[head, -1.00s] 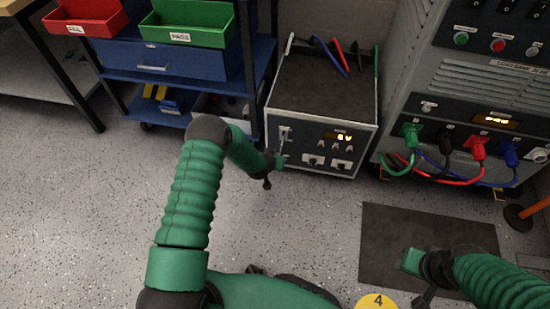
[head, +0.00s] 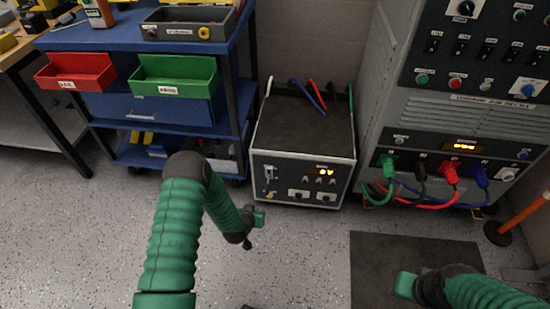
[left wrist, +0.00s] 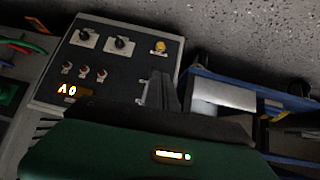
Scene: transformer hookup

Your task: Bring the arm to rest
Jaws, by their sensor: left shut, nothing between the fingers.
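My left gripper (head: 247,243) hangs in front of and below the left front of the grey power unit (head: 303,176), in free air, with its dark fingers shut and empty. In the left wrist view its dark fingers (left wrist: 160,90) show against the unit's front panel (left wrist: 97,64). My left arm's green sleeve comes up from the bottom left and bends at a dark elbow. My right wrist (head: 432,286) is at the bottom right, above the dark floor mat (head: 375,256); its fingers are not clear.
A blue cart (head: 158,65) with a red bin (head: 76,72) and a green bin (head: 173,76) stands at the left. A tall grey cabinet (head: 440,120) with coloured plugs and cables stands at the right. An orange post (head: 522,213) is at the right edge. Speckled floor is open in front.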

